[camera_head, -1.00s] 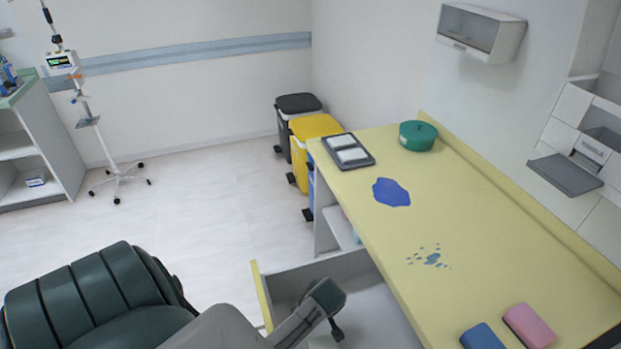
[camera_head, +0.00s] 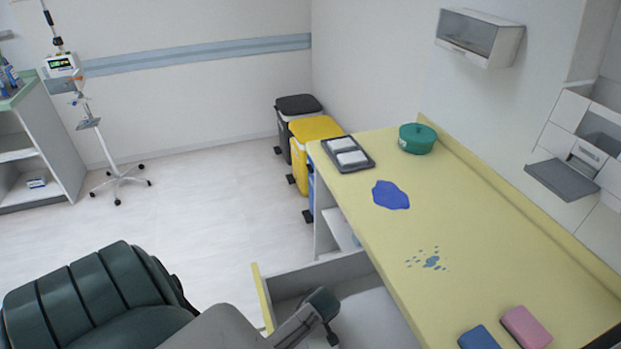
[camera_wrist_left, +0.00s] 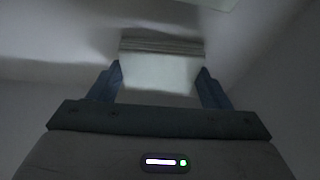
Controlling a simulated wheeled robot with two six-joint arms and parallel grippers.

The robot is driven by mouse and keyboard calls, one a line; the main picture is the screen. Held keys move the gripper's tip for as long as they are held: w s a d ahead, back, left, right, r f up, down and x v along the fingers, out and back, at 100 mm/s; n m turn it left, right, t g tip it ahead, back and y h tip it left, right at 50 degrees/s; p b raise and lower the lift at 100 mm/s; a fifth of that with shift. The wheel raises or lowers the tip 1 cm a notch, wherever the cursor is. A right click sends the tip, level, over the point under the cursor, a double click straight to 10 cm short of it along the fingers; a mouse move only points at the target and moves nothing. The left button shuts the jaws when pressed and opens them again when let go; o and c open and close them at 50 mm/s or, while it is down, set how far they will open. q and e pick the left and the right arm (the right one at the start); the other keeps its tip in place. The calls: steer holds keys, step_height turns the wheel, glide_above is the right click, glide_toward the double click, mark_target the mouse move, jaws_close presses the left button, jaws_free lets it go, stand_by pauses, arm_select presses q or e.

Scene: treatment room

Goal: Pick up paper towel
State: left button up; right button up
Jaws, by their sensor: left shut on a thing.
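A white, folded paper towel (camera_wrist_left: 160,72) lies between the two dark blue fingers of my left gripper (camera_wrist_left: 160,82) in the left wrist view. The fingers are shut on its sides. In the head view my left arm reaches down into the open drawer (camera_head: 262,296) under the yellow counter. The arm and the counter edge mostly hide the fingertips and the towel there. My right gripper does not show clearly in either view.
The yellow counter (camera_head: 480,220) stands right of the drawer.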

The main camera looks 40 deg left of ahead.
arm_select(q)
step_height(320, 180, up, 10)
steer(key=b, duration=0.1)
stand_by(0.5)
stand_by(1.2)
